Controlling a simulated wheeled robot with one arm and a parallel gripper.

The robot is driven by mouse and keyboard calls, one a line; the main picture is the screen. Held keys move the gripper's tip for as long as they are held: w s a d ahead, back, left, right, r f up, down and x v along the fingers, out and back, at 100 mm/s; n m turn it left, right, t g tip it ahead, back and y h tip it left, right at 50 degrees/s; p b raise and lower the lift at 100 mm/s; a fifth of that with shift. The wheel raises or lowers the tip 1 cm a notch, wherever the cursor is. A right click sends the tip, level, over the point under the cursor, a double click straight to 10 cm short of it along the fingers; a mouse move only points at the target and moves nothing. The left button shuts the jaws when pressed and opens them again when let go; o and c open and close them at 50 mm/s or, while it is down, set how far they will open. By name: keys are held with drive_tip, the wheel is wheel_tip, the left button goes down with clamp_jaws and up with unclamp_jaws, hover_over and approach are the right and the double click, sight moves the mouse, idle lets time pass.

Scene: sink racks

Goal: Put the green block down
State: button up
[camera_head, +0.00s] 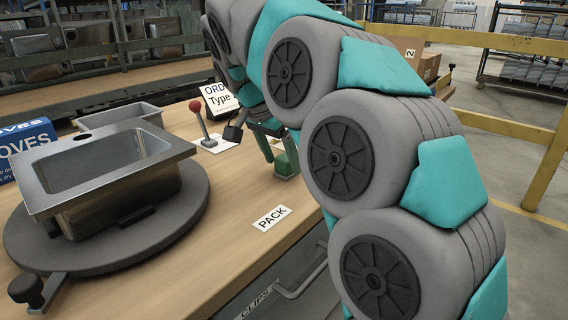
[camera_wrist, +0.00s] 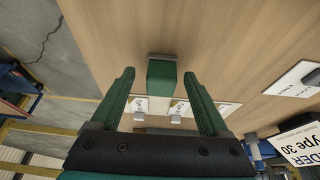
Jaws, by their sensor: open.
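The green block (camera_head: 287,162) is on the wooden bench, just under the end of my arm in the head view. In the wrist view the green block (camera_wrist: 162,78) has a grey end and lies between the fingertips, with a gap on both sides. My gripper (camera_wrist: 159,76) is open, and its two green fingers are apart from the block. In the head view my gripper (camera_head: 276,150) is low over the bench, partly hidden by my arm.
A metal sink (camera_head: 107,170) sits on a round grey turntable (camera_head: 165,235) at left. A red-knobbed lever (camera_head: 197,110), an order sign (camera_head: 218,99) and a dark padlock-like item (camera_head: 234,132) are behind the block. A PACK label (camera_head: 271,218) lies on clear bench in front.

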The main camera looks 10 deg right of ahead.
drive_tip(key=p+v, duration=0.1)
drive_tip(key=v, duration=0.8)
drive_tip(key=shift+r, duration=0.35)
